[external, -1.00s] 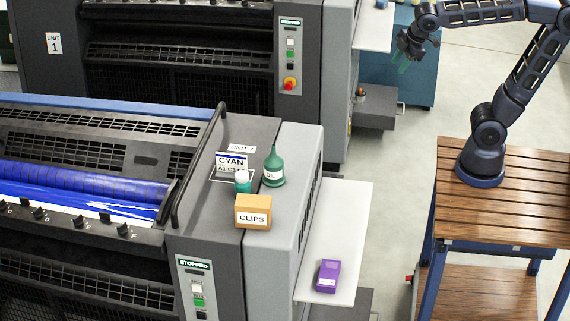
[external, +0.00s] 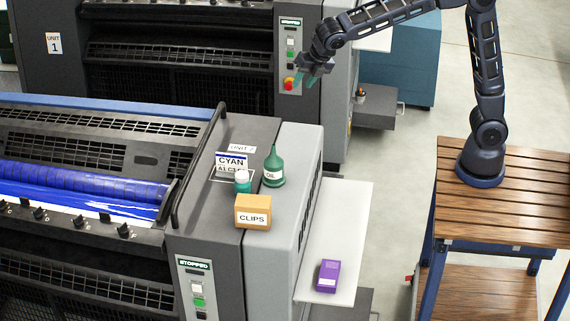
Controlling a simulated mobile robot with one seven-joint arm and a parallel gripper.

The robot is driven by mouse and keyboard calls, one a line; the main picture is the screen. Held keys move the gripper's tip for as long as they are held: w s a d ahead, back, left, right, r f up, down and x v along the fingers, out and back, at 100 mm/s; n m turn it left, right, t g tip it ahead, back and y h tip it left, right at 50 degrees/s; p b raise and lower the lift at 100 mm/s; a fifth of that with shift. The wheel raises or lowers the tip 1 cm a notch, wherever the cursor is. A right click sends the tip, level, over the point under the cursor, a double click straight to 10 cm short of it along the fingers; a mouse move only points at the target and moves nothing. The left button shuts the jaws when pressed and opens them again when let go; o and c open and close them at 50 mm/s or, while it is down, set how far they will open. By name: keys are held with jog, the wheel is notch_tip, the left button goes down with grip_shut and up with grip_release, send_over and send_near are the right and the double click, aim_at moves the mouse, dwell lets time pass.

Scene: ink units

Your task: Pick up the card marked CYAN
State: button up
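The card marked CYAN (external: 231,160) is white with a dark blue top band and stands on top of the near press unit, by the UNIT 2 label. Its lower part is partly hidden by a small teal bottle with a white cap (external: 242,182). My gripper (external: 305,80) has teal fingertips and is in the air, up and to the right of the card, in front of the far unit's control panel. The fingers look spread apart with nothing between them.
A green OIL can (external: 273,168) stands right of the card. An orange CLIPS box (external: 253,211) stands in front of it. A black handrail (external: 193,165) rises at the left. A purple box (external: 328,276) lies on the white side shelf (external: 346,220). The slatted wooden table (external: 520,190) bears my arm.

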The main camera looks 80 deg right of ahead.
jog(key=w+a+f+n, duration=0.4)
jog(key=w+a+n, duration=0.1)
jog(key=w+a, duration=0.2)
jog(key=n+y, duration=0.1)
jog(key=n, duration=0.5)
send_over(230, 171)
jog(key=s, duration=0.5)
jog(key=f, duration=0.7)
jog(key=shift+w+d, duration=0.15)
jog(key=shift+d, duration=0.15)
jog(key=shift+w+a+f+n, duration=0.15)
jog(key=shift+w+f+n, duration=0.15)
jog(key=shift+f, duration=0.2)
jog(key=x, duration=1)
jog(key=shift+f, duration=0.2)
grip_shut()
